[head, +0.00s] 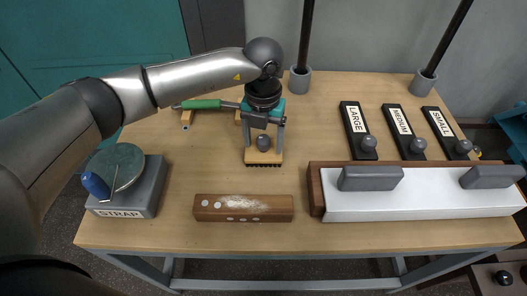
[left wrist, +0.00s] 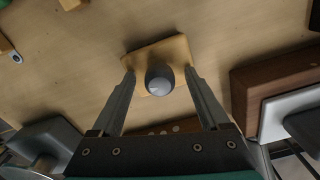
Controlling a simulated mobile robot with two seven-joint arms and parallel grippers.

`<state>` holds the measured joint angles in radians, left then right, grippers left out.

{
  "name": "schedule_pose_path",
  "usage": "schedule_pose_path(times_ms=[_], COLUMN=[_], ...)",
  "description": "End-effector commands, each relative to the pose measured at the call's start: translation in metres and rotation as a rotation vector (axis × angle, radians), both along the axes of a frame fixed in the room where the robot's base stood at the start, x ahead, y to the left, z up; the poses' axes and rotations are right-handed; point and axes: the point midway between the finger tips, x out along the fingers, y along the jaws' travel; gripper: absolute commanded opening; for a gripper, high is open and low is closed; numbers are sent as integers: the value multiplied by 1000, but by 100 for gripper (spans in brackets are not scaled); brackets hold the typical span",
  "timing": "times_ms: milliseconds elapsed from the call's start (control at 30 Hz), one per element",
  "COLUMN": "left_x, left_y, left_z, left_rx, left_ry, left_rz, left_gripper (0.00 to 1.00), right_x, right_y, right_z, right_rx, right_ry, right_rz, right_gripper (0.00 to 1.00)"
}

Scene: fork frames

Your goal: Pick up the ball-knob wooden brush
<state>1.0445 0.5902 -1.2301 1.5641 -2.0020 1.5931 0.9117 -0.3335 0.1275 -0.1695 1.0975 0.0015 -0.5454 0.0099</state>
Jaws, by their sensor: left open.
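The wooden brush (head: 263,157) lies on the table with its grey ball knob (head: 263,142) on top and dark bristles along its lower edge. In the left wrist view the brush (left wrist: 176,50) is a pale wooden block with the knob (left wrist: 159,80) facing the camera. My left gripper (head: 264,148) is directly over the brush, pointing down. Its fingers (left wrist: 160,76) are open, one on each side of the knob, with gaps between finger and knob. I cannot tell whether the fingertips touch the block. My right gripper is not in view.
A brown wooden block (head: 243,208) with white powder lies in front of the brush. A long white stone on a brown base (head: 420,204) is at right, with LARGE (head: 356,125), MEDIUM and SMALL dark knobbed pieces behind. A grey STRAP box (head: 150,190) is at left; a green-handled tool (head: 203,104) lies behind.

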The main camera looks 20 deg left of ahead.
Motion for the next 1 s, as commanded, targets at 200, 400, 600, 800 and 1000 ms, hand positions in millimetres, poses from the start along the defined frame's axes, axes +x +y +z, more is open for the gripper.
schedule_pose_path(times_ms=[200, 400, 600, 800, 1000], left_x=[0, 0, 0, 0, 0], left_y=[0, 0, 0, 0, 0], left_z=[-1, -1, -1, -1, -1], left_rx=[0, 0, 0, 0, 0], left_ry=[0, 1, 1, 0, 0], left_rz=[0, 0, 0, 1, 1], left_gripper=[78, 60, 38, 16, 0], right_x=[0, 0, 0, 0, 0], right_y=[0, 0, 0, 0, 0], right_z=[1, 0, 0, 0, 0], right_rx=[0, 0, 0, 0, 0], right_ry=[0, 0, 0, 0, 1], right_rz=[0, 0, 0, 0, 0], right_gripper=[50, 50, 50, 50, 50])
